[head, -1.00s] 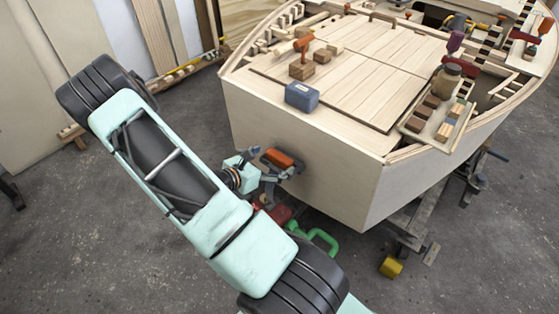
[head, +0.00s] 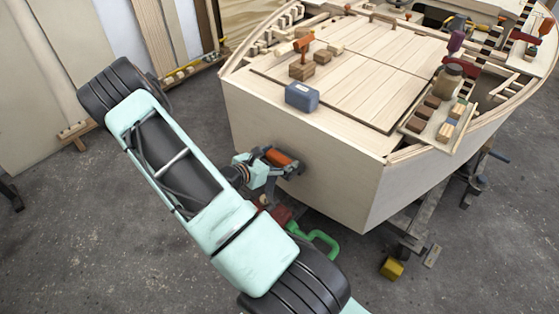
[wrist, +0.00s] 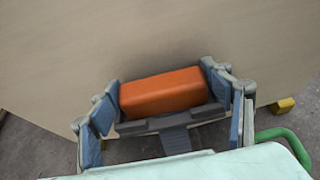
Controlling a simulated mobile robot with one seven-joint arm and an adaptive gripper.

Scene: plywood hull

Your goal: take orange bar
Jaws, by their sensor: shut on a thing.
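The orange bar (head: 279,158) is a short rounded block at the flat end face of the plywood hull (head: 300,170). In the wrist view the orange bar (wrist: 162,92) lies across the picture between two blue-padded fingers, in front of the hull's pale wall. My gripper (head: 283,166) is shut on the bar, one finger at each end of it. In the wrist view my gripper (wrist: 165,100) has its grey palm along the bar's lower edge. I cannot tell whether the bar still touches the hull wall.
A blue box (head: 302,96), wooden blocks and a jar (head: 447,80) stand on the hull's deck. A green handle (head: 322,242) and a red thing (head: 281,215) are below my gripper. A yellow block (head: 391,268) lies on the floor. The floor at left is mostly clear.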

